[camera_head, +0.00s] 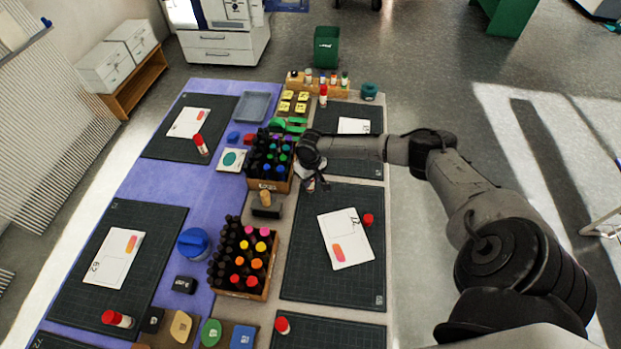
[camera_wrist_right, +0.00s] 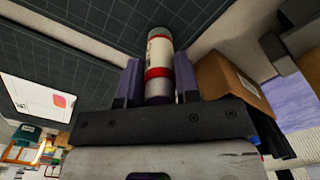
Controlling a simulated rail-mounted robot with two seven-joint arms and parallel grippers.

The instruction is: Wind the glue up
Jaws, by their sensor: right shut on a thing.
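My right gripper (camera_head: 312,180) is over the right side of the table, beside the crate of dark bottles. In the right wrist view its two fingers (camera_wrist_right: 158,85) are shut on a glue stick (camera_wrist_right: 160,52) with a white label and a red band. Its far end looks pale grey, with no red cap on it. In the head view the glue stick is mostly hidden by the gripper. A red cap (camera_head: 368,219) sits on the dark mat near a white card (camera_head: 345,238). My left gripper is not in view.
Two wooden crates of bottles stand mid-table, one (camera_head: 268,186) close to the gripper and one (camera_head: 243,292) nearer. Other red-capped glue sticks stand or lie about, such as one (camera_head: 201,145) on the left mat. The right middle mat (camera_head: 305,265) has free room.

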